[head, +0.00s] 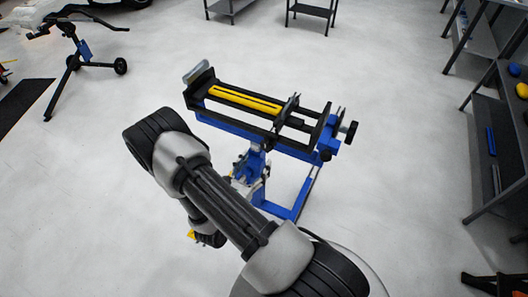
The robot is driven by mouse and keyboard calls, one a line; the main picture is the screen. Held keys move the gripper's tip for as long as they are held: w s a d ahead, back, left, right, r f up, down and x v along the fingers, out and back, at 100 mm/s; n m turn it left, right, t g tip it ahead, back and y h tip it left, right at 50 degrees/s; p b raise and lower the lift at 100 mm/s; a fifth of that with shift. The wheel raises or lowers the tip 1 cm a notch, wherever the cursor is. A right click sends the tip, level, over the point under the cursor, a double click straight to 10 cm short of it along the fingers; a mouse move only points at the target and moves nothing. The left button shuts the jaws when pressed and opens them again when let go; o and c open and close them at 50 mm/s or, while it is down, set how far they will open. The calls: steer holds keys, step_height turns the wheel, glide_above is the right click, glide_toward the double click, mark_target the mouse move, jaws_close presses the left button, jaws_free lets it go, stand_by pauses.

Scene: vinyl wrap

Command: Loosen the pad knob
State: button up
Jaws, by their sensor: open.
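A blue and black stand-mounted fixture (284,148) with a yellow bar (245,100) along its top stands on the floor at the centre of the head view. A round black knob (350,132) sticks out at its right end. A second dark, rounded part (326,155) sits lower on the same end. The view does not show which one is the pad knob, or how tight either is. My arm crosses in front of the fixture's lower left part. I cannot make out my gripper's fingertips; the arm and stand hide that area. Nothing of mine touches the right-end knob.
Dark shelving (490,135) with blue and yellow items lines the right edge. A black stand (75,60) with wheels is at the upper left, near a black mat (22,118). Small tables (310,10) stand at the back. The pale floor right of the fixture is clear.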

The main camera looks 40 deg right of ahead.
mark_target(265, 149)
steer(key=b+x, duration=0.1)
steer(key=x, duration=0.5)
steer(key=shift+w+d, duration=0.15)
steer(key=shift+d, duration=0.2)
steer(key=shift+c, duration=0.5)
steer(key=c, duration=1)
